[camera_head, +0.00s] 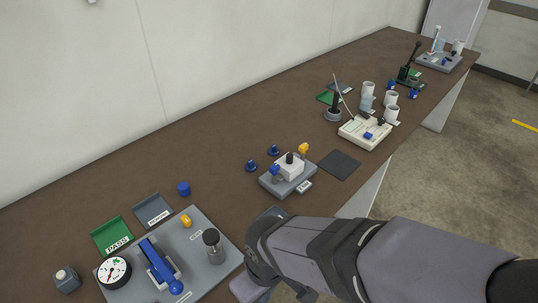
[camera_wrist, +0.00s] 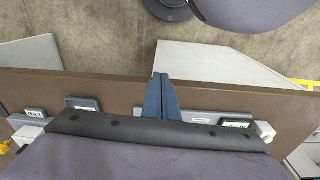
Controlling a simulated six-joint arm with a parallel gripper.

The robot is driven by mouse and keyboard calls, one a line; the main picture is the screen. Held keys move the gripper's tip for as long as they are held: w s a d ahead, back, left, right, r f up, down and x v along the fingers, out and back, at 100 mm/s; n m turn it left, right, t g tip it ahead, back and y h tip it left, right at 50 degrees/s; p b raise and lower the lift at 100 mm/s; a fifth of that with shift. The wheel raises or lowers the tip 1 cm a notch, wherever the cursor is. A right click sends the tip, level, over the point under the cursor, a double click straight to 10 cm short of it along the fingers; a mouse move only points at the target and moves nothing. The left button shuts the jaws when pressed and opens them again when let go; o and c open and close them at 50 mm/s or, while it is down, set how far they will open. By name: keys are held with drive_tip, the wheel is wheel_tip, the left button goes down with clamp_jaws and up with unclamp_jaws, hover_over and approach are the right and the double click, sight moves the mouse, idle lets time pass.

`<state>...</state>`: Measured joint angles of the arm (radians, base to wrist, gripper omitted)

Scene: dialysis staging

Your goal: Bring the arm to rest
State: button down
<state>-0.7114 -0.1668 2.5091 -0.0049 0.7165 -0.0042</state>
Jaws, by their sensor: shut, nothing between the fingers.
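My gripper (camera_wrist: 160,82) shows in the wrist view as two blue-grey fingers pressed together, with nothing between them. The fingers reach over the near edge of the brown bench (camera_wrist: 225,98), with floor beyond. In the head view my arm (camera_head: 320,255) comes in from the lower right and ends by the front edge of the bench (camera_head: 130,165), right of the grey station board with the dial. My fingers cannot be clearly made out in that view.
A grey board (camera_head: 205,275) holds a dial gauge (camera_head: 114,272), a blue clamp (camera_head: 160,262) and a dark-topped cylinder (camera_head: 213,245). A green PASS tray (camera_head: 112,236) lies behind it. A smaller station (camera_head: 288,178) and a cream device (camera_head: 365,132) stand farther along. Open floor (camera_head: 450,170) lies right.

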drive_tip(key=w+d+r+m+p, duration=0.2)
drive_tip(key=d+m, duration=0.6)
drive_tip(key=d, duration=0.8)
drive_tip(key=shift+w+g+h+p, duration=0.3)
drive_tip(key=shift+w+g+p, duration=0.1)
drive_tip(key=shift+w+p, duration=0.25)
idle(0.7)
